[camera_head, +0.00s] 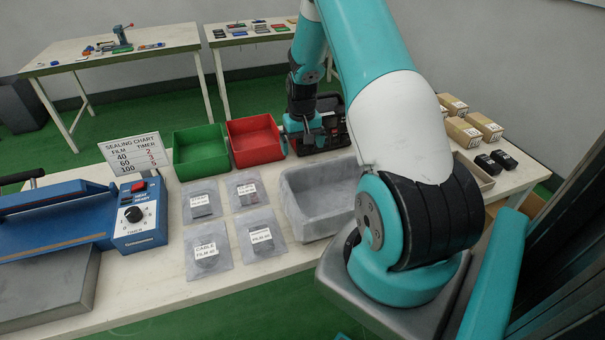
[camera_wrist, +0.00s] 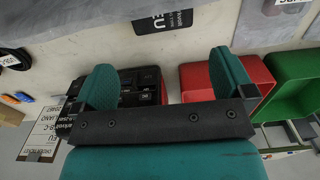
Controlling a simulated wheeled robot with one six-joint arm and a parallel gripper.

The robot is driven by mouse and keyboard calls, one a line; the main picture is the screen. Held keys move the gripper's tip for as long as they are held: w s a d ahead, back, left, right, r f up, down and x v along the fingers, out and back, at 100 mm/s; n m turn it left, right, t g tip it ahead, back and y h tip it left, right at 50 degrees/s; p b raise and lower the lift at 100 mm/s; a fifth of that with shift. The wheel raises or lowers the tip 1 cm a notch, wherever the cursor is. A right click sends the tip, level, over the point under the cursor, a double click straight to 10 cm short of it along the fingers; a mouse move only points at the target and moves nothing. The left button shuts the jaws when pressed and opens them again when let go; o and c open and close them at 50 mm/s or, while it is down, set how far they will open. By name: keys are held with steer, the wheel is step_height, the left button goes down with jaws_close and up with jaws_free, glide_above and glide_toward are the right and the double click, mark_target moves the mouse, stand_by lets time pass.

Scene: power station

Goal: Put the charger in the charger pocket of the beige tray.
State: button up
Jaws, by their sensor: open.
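My gripper (camera_wrist: 165,75) is open, its two teal fingers well apart with nothing held between them. In the head view my gripper (camera_head: 302,138) hangs in front of the black rack, partly hidden by my arm. A small black block marked "EU" (camera_wrist: 162,21), which looks like the charger, lies on a pale grey surface beyond the fingertips in the wrist view. I cannot make it out in the head view. A beige tray edge (camera_head: 480,180) shows right of my arm; the arm hides much of it, and I cannot make out a charger pocket.
A black rack (camera_head: 335,128), red bin (camera_head: 255,138) and green bin (camera_head: 200,152) line the back. A grey-lined tub (camera_head: 305,215) stands beside several labelled bags (camera_head: 262,232). Black items (camera_head: 485,164) and cartons (camera_head: 462,132) are at right; a blue sealer (camera_head: 60,215) is at left.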

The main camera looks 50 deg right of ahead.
step_height(320, 180, down, 5)
steer(key=shift+f+p, duration=0.2)
steer(key=shift+p, duration=0.3)
steer(key=shift+s+a+f+p, duration=0.15)
steer(key=shift+f+p, duration=0.4)
steer(key=shift+f, duration=0.8)
steer(key=shift+s+a+f+p, duration=0.1)
steer(key=shift+f+p, duration=0.4)
steer(key=shift+f, duration=0.85)
steer(key=shift+c, duration=0.2)
steer(key=c, duration=0.7)
steer(key=shift+c, duration=0.2)
step_height(320, 180, up, 20)
steer(key=b, duration=0.4)
steer(key=a+f+n, duration=0.2)
steer(key=a+f, duration=0.2)
steer(key=a, duration=0.5)
steer(key=s+a+f+n, duration=0.1)
steer(key=a+f+n, duration=0.1)
steer(key=a+f, duration=0.3)
steer(key=s+a+f+n, duration=0.1)
steer(key=a+f, duration=0.3)
steer(key=a, duration=0.9)
steer(key=shift+f+n, duration=0.35)
steer(key=shift+n, duration=0.35)
